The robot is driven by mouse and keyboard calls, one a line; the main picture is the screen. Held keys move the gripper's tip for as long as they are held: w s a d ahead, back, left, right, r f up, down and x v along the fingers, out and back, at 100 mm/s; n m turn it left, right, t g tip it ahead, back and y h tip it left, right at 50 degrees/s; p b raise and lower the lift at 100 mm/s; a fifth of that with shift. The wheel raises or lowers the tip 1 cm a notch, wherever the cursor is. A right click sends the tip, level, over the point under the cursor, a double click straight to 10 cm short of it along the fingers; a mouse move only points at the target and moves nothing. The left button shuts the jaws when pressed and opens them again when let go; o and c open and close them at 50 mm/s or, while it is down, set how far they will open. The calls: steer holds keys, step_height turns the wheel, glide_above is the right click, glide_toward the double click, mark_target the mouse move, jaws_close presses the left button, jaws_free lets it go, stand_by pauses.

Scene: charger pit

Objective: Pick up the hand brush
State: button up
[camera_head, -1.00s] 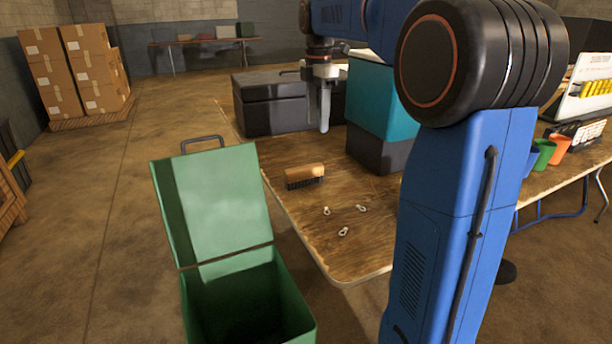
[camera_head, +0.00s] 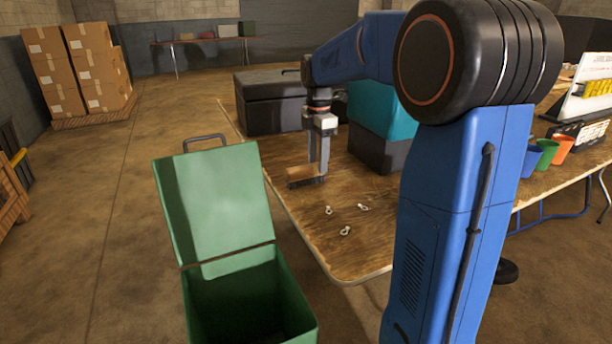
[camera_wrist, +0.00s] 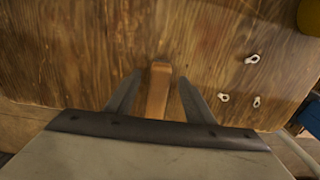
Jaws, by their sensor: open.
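The hand brush (camera_head: 302,175) has a light wooden back and lies on the wooden table (camera_head: 300,222) in the head view. In the wrist view the brush (camera_wrist: 158,92) lies between the two fingers, with bare table on both sides of it. My gripper (camera_head: 318,178) is low over the brush, its fingers pointing down. It is open, and in the wrist view my gripper (camera_wrist: 158,93) has a finger on either side of the brush with gaps showing. The bristles are hidden by the gripper or too dark to make out.
Several small metal pieces (camera_head: 345,230) lie nearer the table's front. A dark box (camera_head: 268,100) and a teal bin (camera_head: 376,112) stand behind the brush. An open green bin (camera_head: 215,205) stands left of the table. Coloured cups (camera_head: 547,152) are at the right.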

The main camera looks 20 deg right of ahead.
steer(key=shift+f, duration=1.45)
steer(key=c, duration=1.2)
steer(key=shift+o, duration=0.2)
steer(key=shift+r, duration=0.15)
step_height(320, 180, up, 10)
steer(key=shift+f, duration=0.1)
